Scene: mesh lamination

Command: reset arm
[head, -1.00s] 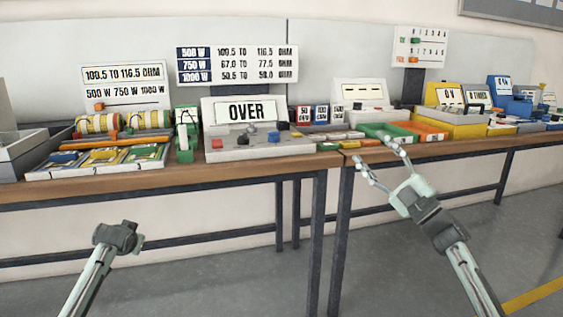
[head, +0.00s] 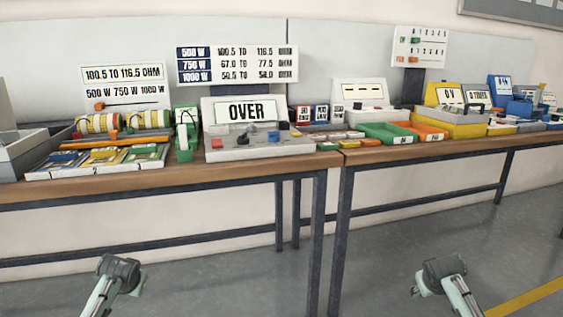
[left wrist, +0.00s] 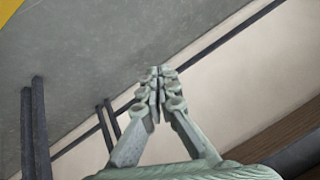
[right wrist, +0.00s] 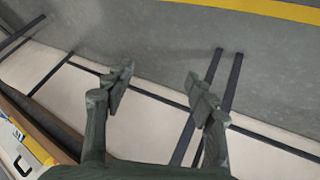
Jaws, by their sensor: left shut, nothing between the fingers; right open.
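My left gripper shows in the left wrist view (left wrist: 158,85), its fingertips together with nothing between them. My right gripper shows in the right wrist view (right wrist: 160,85), its two fingers spread wide and empty. In the head view both arms are low in front of the benches, over the floor, one at the lower left and one at the lower right. The fingers of both are hidden in the head view. Neither arm touches the benches or anything on them.
A long wooden bench (head: 250,167) carries a tester reading OVER (head: 246,111), coloured trays (head: 98,160), a green bin (head: 385,133), an orange bin (head: 422,131) and a yellow box (head: 450,124). Dark bench legs (head: 317,240) stand behind my arms. The floor between the arms is clear.

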